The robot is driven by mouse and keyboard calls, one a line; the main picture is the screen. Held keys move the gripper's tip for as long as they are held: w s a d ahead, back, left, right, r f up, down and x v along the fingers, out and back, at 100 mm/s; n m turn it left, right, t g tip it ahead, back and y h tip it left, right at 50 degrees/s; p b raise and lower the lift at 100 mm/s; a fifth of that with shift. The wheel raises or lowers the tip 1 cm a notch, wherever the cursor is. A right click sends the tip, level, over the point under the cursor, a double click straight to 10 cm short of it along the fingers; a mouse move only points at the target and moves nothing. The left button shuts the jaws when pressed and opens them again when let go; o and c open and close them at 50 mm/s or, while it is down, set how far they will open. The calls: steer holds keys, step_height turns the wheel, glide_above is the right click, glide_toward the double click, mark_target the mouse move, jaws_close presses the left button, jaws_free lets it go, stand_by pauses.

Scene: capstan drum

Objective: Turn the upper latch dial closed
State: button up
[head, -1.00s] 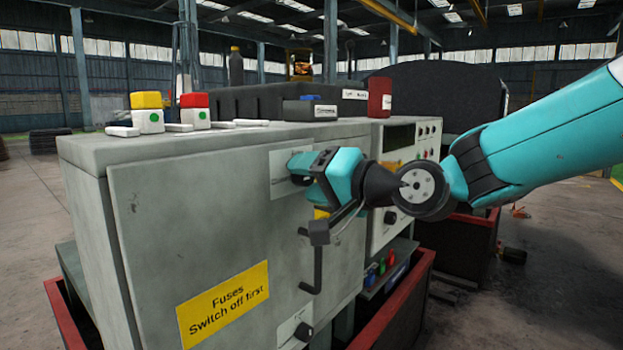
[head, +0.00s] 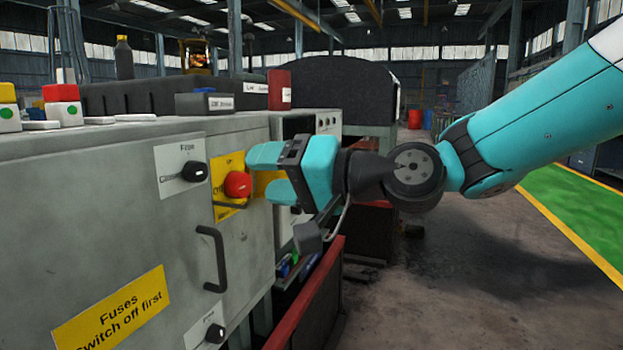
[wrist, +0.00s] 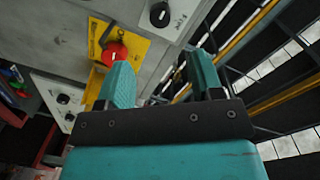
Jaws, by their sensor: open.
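The upper latch dial (head: 193,172) is a black knob on a white label plate on the grey cabinet door, upper left of a red knob (head: 238,185). It also shows at the top of the wrist view (wrist: 160,14); I cannot tell its exact setting. A lower black dial (head: 215,333) sits near the door's bottom. My gripper (head: 268,174) is open and empty, right of the red knob and clear of the upper dial. In the wrist view, the space between my fingers (wrist: 160,68) is empty, and the left finger overlaps the red knob's yellow plate.
A black door handle (head: 213,258) sticks out below the dial. A yellow fuse sign (head: 110,308) is on the door. Boxes and switches stand on the cabinet top. A red-edged bin (head: 305,300) lies below my gripper. Open floor lies to the right.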

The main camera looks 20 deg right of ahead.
steer(key=v, duration=0.5)
steer(key=shift+s+d, duration=0.2)
steer(key=shift+d, duration=0.1)
steer(key=s+a+f+n+g+h, duration=0.35)
steer(key=s+f+g, duration=0.2)
steer(key=f, duration=0.25)
steer(key=s+d+f+n+g+h, duration=0.2)
steer(key=s+f+h, duration=0.15)
steer(key=s, duration=0.25)
steer(key=s+d+f+n+g+h, duration=0.2)
steer(key=s+d+f+g, duration=0.1)
steer(key=s+f, duration=0.25)
step_height(320, 180, up, 25)
steer(key=p, duration=2.5)
steer(key=shift+s+r, duration=0.15)
steer(key=shift+r, duration=0.05)
steer(key=shift+d, duration=0.15)
